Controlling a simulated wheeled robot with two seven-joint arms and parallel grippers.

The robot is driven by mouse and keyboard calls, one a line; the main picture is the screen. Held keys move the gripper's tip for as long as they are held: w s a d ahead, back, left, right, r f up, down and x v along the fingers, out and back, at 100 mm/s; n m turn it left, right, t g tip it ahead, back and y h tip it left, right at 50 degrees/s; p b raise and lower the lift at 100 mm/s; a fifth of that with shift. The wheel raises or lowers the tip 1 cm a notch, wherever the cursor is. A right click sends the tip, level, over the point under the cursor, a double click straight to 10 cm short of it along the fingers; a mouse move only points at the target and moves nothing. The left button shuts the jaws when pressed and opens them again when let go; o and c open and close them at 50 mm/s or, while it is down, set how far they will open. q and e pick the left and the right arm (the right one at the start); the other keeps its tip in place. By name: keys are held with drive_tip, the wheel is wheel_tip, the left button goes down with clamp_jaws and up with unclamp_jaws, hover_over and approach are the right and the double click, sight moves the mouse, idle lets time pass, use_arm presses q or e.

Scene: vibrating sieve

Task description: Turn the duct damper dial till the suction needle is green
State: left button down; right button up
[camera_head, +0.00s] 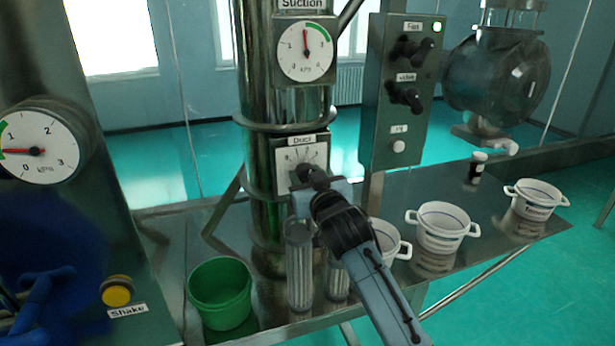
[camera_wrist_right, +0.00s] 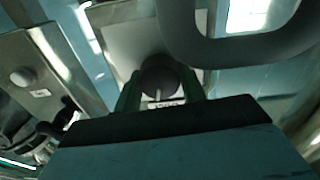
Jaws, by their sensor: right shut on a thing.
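The duct damper dial is a dark knob on a pale plate (camera_head: 284,158) labelled Duct, on the metal duct column. My right gripper (camera_head: 312,176) is shut on the knob and covers much of it in the head view. In the right wrist view the round dark knob (camera_wrist_right: 158,75) sits between the two fingers of my right gripper (camera_wrist_right: 160,92), with a pale mark on its lower side. The suction gauge (camera_head: 306,52) is above; its red needle points almost straight up, close to the start of the green arc at upper right.
A green bucket (camera_head: 220,294) and clear cylinders (camera_head: 300,265) stand below the dial. White two-handled pots (camera_head: 442,228) stand to the right. A control box (camera_head: 399,90) with black knobs is right of the column. A second gauge (camera_head: 40,143) is at left, above a yellow Shake button (camera_head: 117,291).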

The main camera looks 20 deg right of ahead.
drive_tip(key=shift+m, duration=0.4)
drive_tip(key=shift+m+p, duration=1.3)
drive_tip(key=shift+m, duration=1.3)
drive_tip(key=o, duration=1)
drive_tip(key=shift+s, duration=0.1)
drive_tip(key=s, duration=0.4)
drive_tip(key=s+b, duration=0.1)
drive_tip(key=s, duration=0.3)
drive_tip(key=s+b, duration=0.1)
drive_tip(key=s, duration=0.4)
drive_tip(key=shift+s+d, duration=0.1)
drive_tip(key=shift+d, duration=0.15)
